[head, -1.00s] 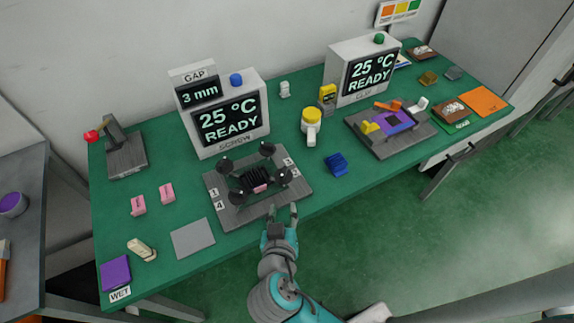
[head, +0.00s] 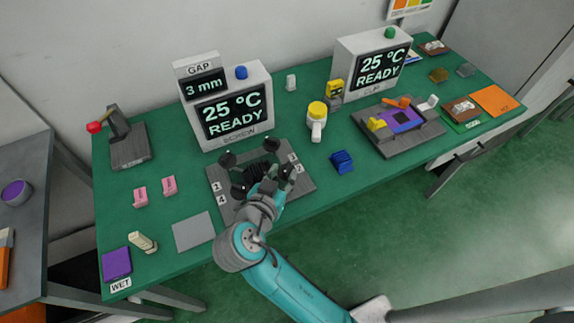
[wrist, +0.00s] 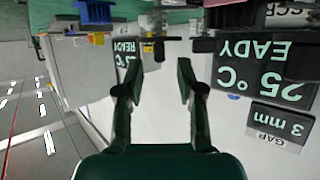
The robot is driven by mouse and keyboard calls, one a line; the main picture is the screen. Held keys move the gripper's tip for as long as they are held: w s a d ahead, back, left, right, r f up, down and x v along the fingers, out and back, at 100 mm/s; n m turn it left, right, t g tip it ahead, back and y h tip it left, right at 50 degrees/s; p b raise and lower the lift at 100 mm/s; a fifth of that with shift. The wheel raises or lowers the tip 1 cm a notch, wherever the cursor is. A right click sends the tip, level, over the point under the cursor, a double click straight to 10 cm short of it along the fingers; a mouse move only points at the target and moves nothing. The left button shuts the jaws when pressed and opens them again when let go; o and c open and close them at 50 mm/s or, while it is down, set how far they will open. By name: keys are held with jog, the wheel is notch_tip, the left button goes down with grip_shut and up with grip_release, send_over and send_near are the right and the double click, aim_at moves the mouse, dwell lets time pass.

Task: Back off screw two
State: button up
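The screw fixture (head: 275,204) is a dark grey plate with number labels at its sides and black knobs standing around a dark centre part. The back-left knob (head: 228,159), back-right knob (head: 271,144) and front-left knob (head: 238,190) show. The front-right knob, by the label 2 (head: 299,169), is largely hidden by my gripper (head: 283,178). In the wrist view, which is upside down, my gripper (wrist: 159,65) has its fingers apart. A dark knob-like part (wrist: 158,46) shows beyond the gap; I cannot tell whether the fingers touch it.
The screw display (head: 232,112) reads 25 °C, READY, with 3 mm on the gap sign (head: 204,86). A blue block (head: 342,161) and a yellow-topped white item (head: 317,118) stand to the right. A grey square (head: 194,231) lies left of the plate.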

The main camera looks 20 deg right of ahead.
aim_at(287, 168)
jog(key=shift+x, duration=2.05)
grip_shut()
